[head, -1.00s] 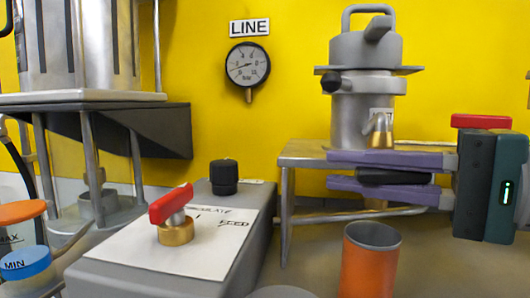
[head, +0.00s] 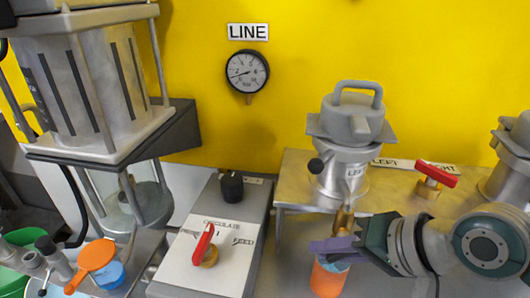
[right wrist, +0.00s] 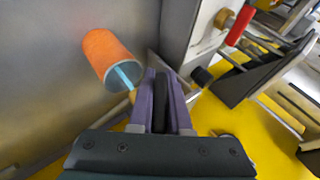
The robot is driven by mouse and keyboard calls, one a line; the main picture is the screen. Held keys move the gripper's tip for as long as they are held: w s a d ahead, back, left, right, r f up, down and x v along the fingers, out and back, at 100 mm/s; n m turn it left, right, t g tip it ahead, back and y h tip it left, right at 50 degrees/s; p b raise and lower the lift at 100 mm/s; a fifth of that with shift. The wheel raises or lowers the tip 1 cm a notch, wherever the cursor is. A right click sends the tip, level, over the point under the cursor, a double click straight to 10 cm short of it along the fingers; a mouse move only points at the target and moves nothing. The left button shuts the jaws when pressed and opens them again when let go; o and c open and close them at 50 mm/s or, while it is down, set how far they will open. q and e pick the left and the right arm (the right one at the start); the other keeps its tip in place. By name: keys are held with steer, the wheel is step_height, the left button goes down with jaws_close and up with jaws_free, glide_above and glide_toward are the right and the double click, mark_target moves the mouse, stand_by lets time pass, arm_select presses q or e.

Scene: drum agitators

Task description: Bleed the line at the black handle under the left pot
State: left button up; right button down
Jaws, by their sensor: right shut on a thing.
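The left pot (head: 343,150) is a grey metal vessel with a top handle, standing on a metal shelf. A brass outlet (head: 342,218) hangs below it. My right gripper (head: 326,246) has purple fingers, just under this outlet. In the right wrist view the gripper (right wrist: 163,90) is shut on a black handle (right wrist: 166,88), which the fingers partly hide. An orange cup (head: 327,281) stands below the outlet. In the right wrist view a light-blue stream (right wrist: 124,78) runs into the cup (right wrist: 105,52). My left gripper is not in view.
A gauge (head: 247,72) hangs under a LINE sign (head: 248,32). A grey box (head: 215,245) left of the cup carries a red lever (head: 203,243) and a black knob (head: 231,186). Another red lever (head: 436,175) is on the shelf (head: 297,180). A glass vessel (head: 135,210) stands left.

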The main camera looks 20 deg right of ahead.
steer(key=g+h+p, duration=0.1)
steer(key=p, duration=0.1)
steer(key=g+h+p, duration=0.1)
steer(key=p, duration=0.2)
steer(key=shift+s+d+r+n+h, duration=0.15)
steer(key=shift+r+n+h, duration=0.05)
steer(key=shift+n+h, duration=0.2)
steer(key=shift+s+d+f+g+h+p, duration=0.1)
steer(key=shift+d+f+g+h+p, duration=0.25)
steer(key=shift+h+p, duration=0.3)
steer(key=shift+s+d+f+n+g+h, duration=0.1)
steer(key=shift+n+g+h, duration=0.1)
steer(key=shift+g+h, duration=0.25)
steer(key=shift+s+d+f+n+g+h, duration=0.1)
steer(key=shift+n+g+h, duration=0.1)
steer(key=shift+h, duration=0.3)
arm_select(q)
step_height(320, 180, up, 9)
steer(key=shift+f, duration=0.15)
arm_select(e)
steer(key=shift+s+d, duration=0.1)
steer(key=c, duration=0.9)
jaws_free()
steer(key=shift+o, duration=0.2)
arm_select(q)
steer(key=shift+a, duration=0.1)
